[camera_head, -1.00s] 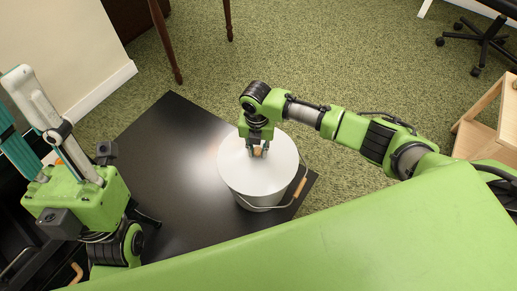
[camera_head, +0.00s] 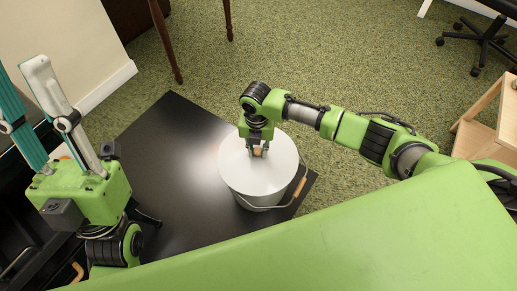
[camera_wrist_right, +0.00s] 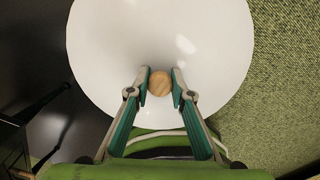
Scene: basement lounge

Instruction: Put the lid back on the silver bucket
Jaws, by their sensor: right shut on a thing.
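The round white lid (camera_head: 240,170) with a small wooden knob (camera_head: 258,152) lies across the top of the silver bucket (camera_head: 262,201). I cannot see a gap between lid and rim. The bucket stands upright on the black tabletop, its wire handle with a wooden grip (camera_head: 299,187) hanging to the right. My right gripper (camera_head: 257,150) is above the lid, shut on the knob. In the right wrist view, the knob (camera_wrist_right: 160,83) sits between both fingertips, over the lid (camera_wrist_right: 200,35). My left gripper (camera_head: 22,72) is at the far left, fingers pointing up, open and empty.
The black table (camera_head: 165,150) is bare to the left of the bucket. A wooden shelf (camera_head: 490,120) stands at the right, and an office chair (camera_head: 483,42) at the back right. Dark wooden furniture legs (camera_head: 165,40) stand behind the table on green carpet.

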